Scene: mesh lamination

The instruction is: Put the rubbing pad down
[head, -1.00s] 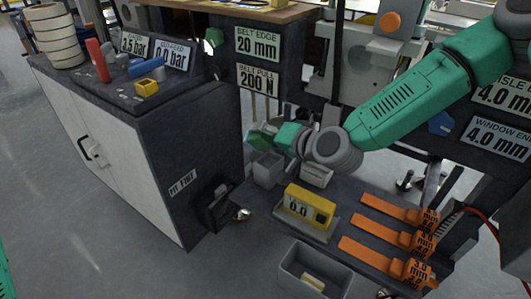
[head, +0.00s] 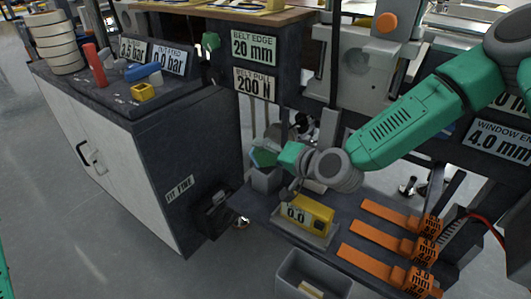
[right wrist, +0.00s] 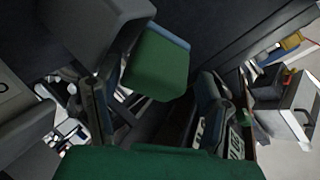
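The rubbing pad (head: 263,158) is a small dark green block with a bluish side. In the head view it sits at the mouth of a grey open holder (head: 265,179). It also shows in the right wrist view (right wrist: 160,65), beside a grey block-like shape. My right gripper (head: 284,160) reaches in from the right with the pad at its tip. I cannot tell whether the pad touches the holder's floor. My left gripper is not in view.
A yellow gauge (head: 308,214) reading 0.0 stands just right of the holder. Several orange strips (head: 375,256) lie farther right on the dark shelf. A grey bin (head: 318,270) is in front. A cabinet (head: 185,140) stands at left, with open floor before it.

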